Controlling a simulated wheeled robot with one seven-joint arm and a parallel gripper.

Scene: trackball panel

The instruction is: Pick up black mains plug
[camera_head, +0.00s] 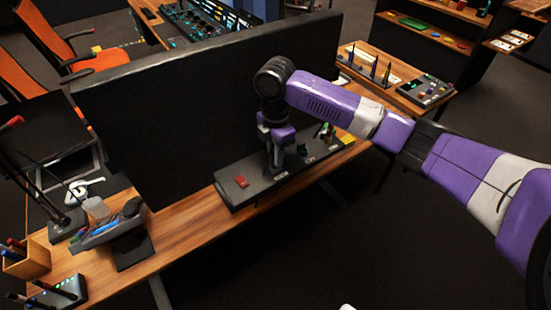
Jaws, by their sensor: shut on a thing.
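My gripper (277,168) points straight down over the dark panel (236,196) on the wooden desk. Its fingertips are at or just above the panel's top, between a red block and several small items to the right. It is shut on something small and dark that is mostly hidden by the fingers. I cannot make out whether this is the black mains plug. No other black plug can be told apart on the dark panel.
A red block (241,182) lies on the panel. A black screen (190,110) stands right behind it. A tray of pens (108,232), a pen box (27,260) and a lamp base (68,225) are at the left. The desk's front strip (190,238) is bare.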

